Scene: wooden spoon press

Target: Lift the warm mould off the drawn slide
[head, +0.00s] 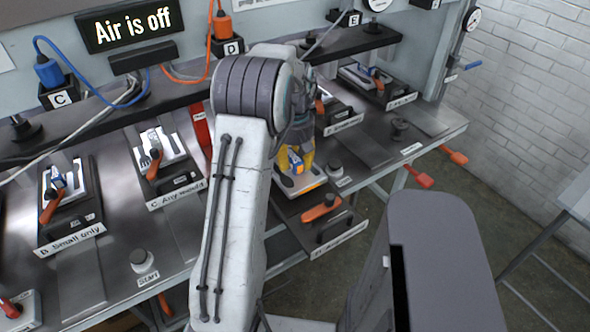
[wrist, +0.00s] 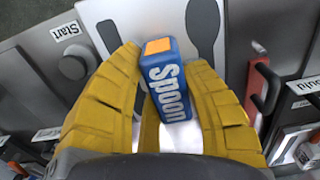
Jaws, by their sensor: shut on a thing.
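My gripper (wrist: 165,105) has its yellow fingers shut on either side of a blue block marked "Spoon" (wrist: 168,85) with an orange patch at one end. The gripper also shows in the head view (head: 296,160), pointing down beyond my arm. Below the block is the mould, a pale plate (wrist: 119,14) with dark spoon-shaped recesses. In the head view the mould's light plate (head: 299,183) is at the drawn slide (head: 290,211), which sticks out from the bench front. I cannot tell if there is a gap between mould and slide.
An orange handle (head: 321,208) and a dark grip (head: 334,226) are at the slide's front. A round Start button (head: 334,168) stands to its right. Stations B (head: 68,220) and C (head: 175,197) lie to the left. A sign (head: 131,20) reads "Air is off".

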